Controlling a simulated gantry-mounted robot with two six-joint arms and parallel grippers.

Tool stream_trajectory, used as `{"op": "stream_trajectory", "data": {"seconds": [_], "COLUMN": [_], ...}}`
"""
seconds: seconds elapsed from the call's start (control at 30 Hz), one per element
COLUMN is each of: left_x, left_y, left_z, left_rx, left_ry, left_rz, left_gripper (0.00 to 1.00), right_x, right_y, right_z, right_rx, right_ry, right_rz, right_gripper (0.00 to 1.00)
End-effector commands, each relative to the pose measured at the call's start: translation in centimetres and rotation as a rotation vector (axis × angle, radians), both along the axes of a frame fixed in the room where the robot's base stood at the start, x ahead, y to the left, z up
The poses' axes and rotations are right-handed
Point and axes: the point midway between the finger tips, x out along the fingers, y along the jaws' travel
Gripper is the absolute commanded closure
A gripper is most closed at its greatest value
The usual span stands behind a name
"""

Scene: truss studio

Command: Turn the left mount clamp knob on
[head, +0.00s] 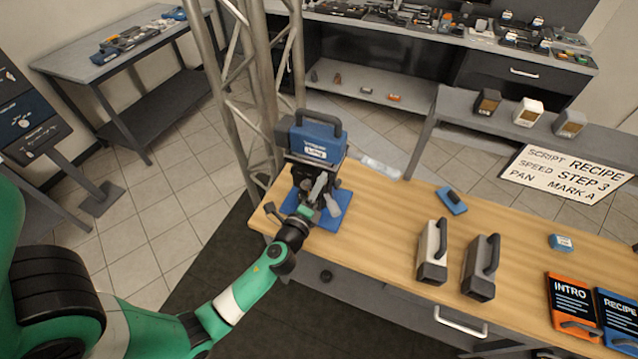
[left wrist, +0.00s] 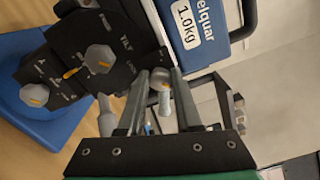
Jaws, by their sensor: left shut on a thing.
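A blue and black device (head: 316,142) with a top handle stands on a blue base (head: 327,211) at the left end of the wooden table. My left gripper (head: 306,211) is at its lower front. In the left wrist view, my left gripper (left wrist: 157,92) has its fingers on either side of a small grey knob (left wrist: 160,79) and is shut on it. The knob's label is hidden. A grey knob with an orange mark (left wrist: 99,58) sits by the word TILT on the black panel, and another such knob (left wrist: 35,95) is lower left. My right gripper is not in view.
A light and a dark handled block (head: 433,252) (head: 480,267) stand mid-table. A small blue item (head: 451,201) lies behind them. Orange and blue cards (head: 572,303) (head: 620,315) are at right. A metal truss (head: 232,85) rises behind the device. Bare wood separates device and blocks.

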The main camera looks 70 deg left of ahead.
Motion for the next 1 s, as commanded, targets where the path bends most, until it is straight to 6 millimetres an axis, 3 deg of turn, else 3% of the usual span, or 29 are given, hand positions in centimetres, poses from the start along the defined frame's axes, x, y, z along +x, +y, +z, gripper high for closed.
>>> {"op": "stream_trajectory", "data": {"seconds": [0.27,0.3,0.43,0.77,1.0], "left_x": [0.0,0.0,0.0,-0.2,-3.0], "left_y": [0.0,0.0,0.0,-0.2,-3.0], "left_z": [0.1,0.1,0.1,0.0,-0.3], "left_rx": [0.002,0.001,0.001,-0.001,-0.002], "left_ry": [-0.001,-0.001,-0.001,0.0,0.002], "left_rz": [-0.001,-0.001,0.0,-0.001,-0.004], "left_gripper": [1.0,0.61,0.38,0.37,0.37], "right_x": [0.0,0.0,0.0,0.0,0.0], "right_y": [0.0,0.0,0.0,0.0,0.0], "right_z": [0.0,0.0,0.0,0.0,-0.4], "right_rx": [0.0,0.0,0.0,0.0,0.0], "right_ry": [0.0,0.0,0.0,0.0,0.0], "right_rz": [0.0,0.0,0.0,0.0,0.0], "right_gripper": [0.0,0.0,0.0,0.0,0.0]}}
